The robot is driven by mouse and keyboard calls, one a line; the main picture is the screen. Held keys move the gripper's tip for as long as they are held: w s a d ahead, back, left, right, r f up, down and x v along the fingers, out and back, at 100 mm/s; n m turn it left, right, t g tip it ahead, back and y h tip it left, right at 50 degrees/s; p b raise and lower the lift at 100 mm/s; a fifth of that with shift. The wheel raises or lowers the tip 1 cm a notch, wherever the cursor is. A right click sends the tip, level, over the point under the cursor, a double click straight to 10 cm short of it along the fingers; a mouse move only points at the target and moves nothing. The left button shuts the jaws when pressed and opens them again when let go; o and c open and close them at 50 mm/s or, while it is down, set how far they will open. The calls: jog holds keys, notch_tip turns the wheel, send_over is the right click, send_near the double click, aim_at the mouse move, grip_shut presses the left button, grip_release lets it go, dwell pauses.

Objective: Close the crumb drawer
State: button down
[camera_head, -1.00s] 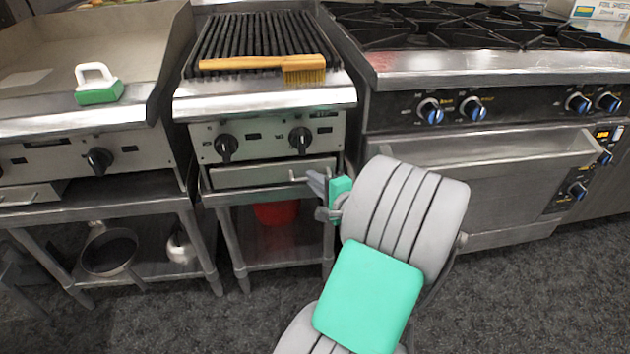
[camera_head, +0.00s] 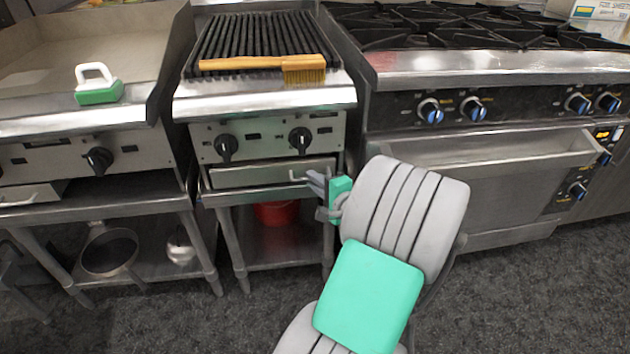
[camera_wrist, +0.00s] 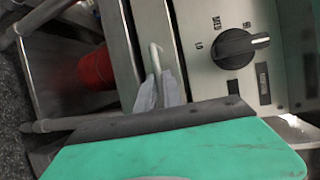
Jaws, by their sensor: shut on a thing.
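The crumb drawer (camera_head: 255,175) is the flat metal drawer under the grill with two black knobs. Its front shows below the knob panel, and how far it stands out is hard to tell from here. Its handle (camera_head: 296,175) is a thin bar at the right part of the front. My gripper (camera_head: 314,182) is at the handle, shut on it. In the wrist view, the grey fingers of my gripper (camera_wrist: 160,90) close around the lower end of the pale handle (camera_wrist: 154,56). My gripper hides part of the handle and the drawer's right end.
A red container (camera_head: 277,212) stands on the shelf below. A wooden brush (camera_head: 262,64) lies on the grill. A griddle with its own drawer (camera_head: 30,193) stands left, and an oven range with a long handle (camera_head: 480,150) stands close on the right. Open floor lies in front.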

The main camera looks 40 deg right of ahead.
jog(key=shift+w+d+p, duration=0.35)
jog(key=shift+w+d, duration=0.4)
jog(key=shift+w, duration=0.2)
jog(key=c, duration=1.5)
grip_release()
jog(key=shift+w, duration=0.1)
jog(key=p+v, duration=0.2)
jog(key=v, duration=0.6)
